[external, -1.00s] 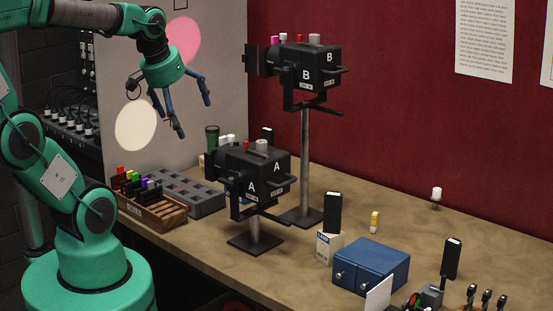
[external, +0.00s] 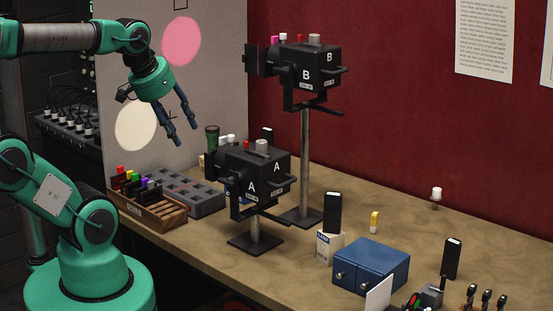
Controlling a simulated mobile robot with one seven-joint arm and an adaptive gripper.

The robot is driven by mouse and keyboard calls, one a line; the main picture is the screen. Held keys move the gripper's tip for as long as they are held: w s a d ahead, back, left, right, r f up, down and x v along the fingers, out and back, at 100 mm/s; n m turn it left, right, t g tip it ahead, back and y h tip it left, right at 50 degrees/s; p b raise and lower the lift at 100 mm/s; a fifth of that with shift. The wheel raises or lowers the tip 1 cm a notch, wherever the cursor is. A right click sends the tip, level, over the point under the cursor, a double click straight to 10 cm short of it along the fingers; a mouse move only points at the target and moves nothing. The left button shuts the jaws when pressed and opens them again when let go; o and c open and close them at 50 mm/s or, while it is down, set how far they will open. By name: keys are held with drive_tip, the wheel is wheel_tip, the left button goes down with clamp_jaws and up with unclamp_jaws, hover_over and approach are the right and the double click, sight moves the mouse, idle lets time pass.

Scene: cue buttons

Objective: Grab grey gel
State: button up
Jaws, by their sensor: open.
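My gripper (external: 182,134) is open and empty, with its blue fingers pointing down. It hangs in front of the grey panel, above and to the right of the wooden gel rack (external: 165,217). The rack holds several dark upright gels with coloured tabs at its left end, among them a red tab (external: 120,168) and a purple tab (external: 145,184). The slots at its right end look empty. I cannot tell at this size which of the gels is the grey one.
A grey tray with square pockets (external: 205,205) lies behind the rack. Lamp A (external: 255,175) stands close to its right, and lamp B (external: 305,70) rises on a tall pole behind. A blue box (external: 370,267) sits further right.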

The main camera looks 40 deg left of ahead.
drive_tip(key=shift+c, duration=1.1)
drive_tip(key=w+a+f+n+g+y+p, duration=0.1)
drive_tip(key=w+a+f+n+g+p, duration=0.15)
drive_tip(key=w+a+n, duration=0.55)
drive_tip(key=w+a+f+n+g+p, duration=0.1)
drive_tip(key=w+a+n+p, duration=0.3)
drive_tip(key=w+a+n, duration=0.45)
drive_tip(key=s+a+f+n+g+h+p, duration=0.1)
drive_tip(key=a+f+n+p, duration=0.4)
drive_tip(key=a+f+n, duration=1)
drive_tip(key=s+a+n+g, duration=0.1)
drive_tip(key=a+n, duration=0.2)
drive_tip(key=n, duration=0.1)
drive_tip(key=shift+a+f, duration=0.15)
drive_tip(key=shift+f, duration=0.1)
